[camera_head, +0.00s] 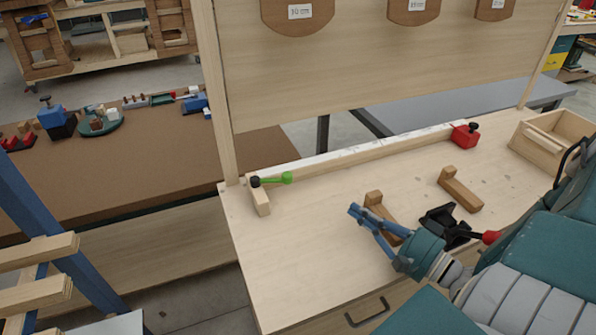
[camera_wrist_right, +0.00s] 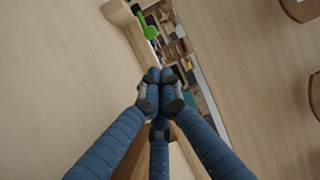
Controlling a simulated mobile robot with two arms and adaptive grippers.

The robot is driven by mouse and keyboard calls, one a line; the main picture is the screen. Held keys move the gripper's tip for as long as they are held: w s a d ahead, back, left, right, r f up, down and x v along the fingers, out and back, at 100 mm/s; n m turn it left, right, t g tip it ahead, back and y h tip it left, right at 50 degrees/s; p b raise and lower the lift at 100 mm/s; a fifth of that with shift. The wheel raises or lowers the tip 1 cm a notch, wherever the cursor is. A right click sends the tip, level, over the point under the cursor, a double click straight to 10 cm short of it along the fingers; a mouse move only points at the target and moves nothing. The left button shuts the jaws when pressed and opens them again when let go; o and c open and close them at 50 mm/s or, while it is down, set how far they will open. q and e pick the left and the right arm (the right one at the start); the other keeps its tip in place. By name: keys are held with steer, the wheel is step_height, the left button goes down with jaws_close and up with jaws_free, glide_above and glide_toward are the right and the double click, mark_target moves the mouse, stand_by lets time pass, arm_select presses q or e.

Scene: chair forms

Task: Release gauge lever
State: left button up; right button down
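A green-handled lever (camera_head: 275,180) with a black pivot sits on an upright wooden block (camera_head: 259,195) at the left end of the long fence on the bench. The green lever also shows at the top of the right wrist view (camera_wrist_right: 147,25). My right gripper (camera_head: 356,210) is over the middle of the bench, apart from the lever and to its lower right. Its blue fingers come together at the tips in the right wrist view (camera_wrist_right: 160,78), with nothing seen between them. My left gripper is not in view.
Wooden L-shaped blocks, one (camera_head: 460,188) right of my gripper, and a black clamp with a red knob (camera_head: 490,237) are on the bench. A red stop (camera_head: 465,134) sits at the fence's right end. A wooden box (camera_head: 553,142) stands far right. The bench's front left is clear.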

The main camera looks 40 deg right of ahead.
steer(key=w+a, duration=0.1)
steer(key=w, duration=0.5)
steer(key=w+a, duration=0.1)
steer(key=w, duration=0.6)
steer(key=w+a, duration=0.1)
steer(key=w, duration=0.5)
steer(key=shift+w+r+b, duration=0.3)
steer(key=shift+w, duration=0.05)
steer(key=shift+a, duration=0.1)
